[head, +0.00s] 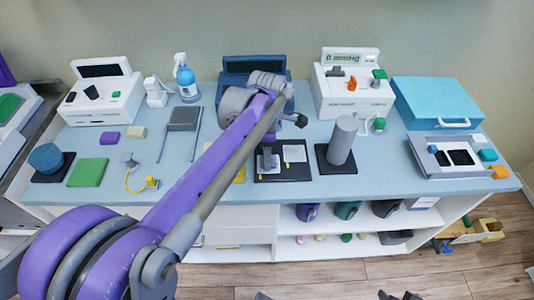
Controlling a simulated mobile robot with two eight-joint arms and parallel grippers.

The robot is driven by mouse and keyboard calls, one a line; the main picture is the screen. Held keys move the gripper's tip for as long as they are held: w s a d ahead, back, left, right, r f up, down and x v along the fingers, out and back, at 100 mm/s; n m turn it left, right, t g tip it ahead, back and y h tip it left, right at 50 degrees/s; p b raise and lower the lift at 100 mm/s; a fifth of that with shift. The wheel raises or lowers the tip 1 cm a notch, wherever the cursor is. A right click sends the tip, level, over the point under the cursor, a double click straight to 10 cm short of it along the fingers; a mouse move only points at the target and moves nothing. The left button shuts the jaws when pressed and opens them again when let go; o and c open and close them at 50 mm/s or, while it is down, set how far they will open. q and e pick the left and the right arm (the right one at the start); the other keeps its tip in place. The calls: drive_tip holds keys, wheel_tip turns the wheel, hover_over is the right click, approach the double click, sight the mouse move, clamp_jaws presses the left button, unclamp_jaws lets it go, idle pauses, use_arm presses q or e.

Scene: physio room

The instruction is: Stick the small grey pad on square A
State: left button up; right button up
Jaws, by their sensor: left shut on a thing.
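My left gripper (268,149) points down over a black board (284,175) near the front of the bench, partly hidden behind my own forearm. It is shut on a small grey piece that looks like the grey pad (268,162), at the board's left part. Whether the pad touches the board cannot be told. A white square (295,153) shows on the board's right part; I cannot read any letter on it. What lies under the pad is hidden. My right gripper is not clearly in view.
A grey cylinder (342,140) stands on a black base just right of the board. A yellow sheet (238,173) lies to the left, partly behind my arm. White devices (103,97) and a turquoise case (437,102) stand along the back.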

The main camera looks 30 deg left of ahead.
use_arm(q)
drive_tip(key=shift+f, duration=0.4)
drive_tip(key=shift+f, duration=0.15)
idle(1.5)
idle(2.1)
drive_tip(key=o, duration=1.2)
drive_tip(key=shift+o, duration=0.2)
drive_tip(key=shift+r+p, duration=2.75)
drive_tip(key=shift+r, duration=0.9)
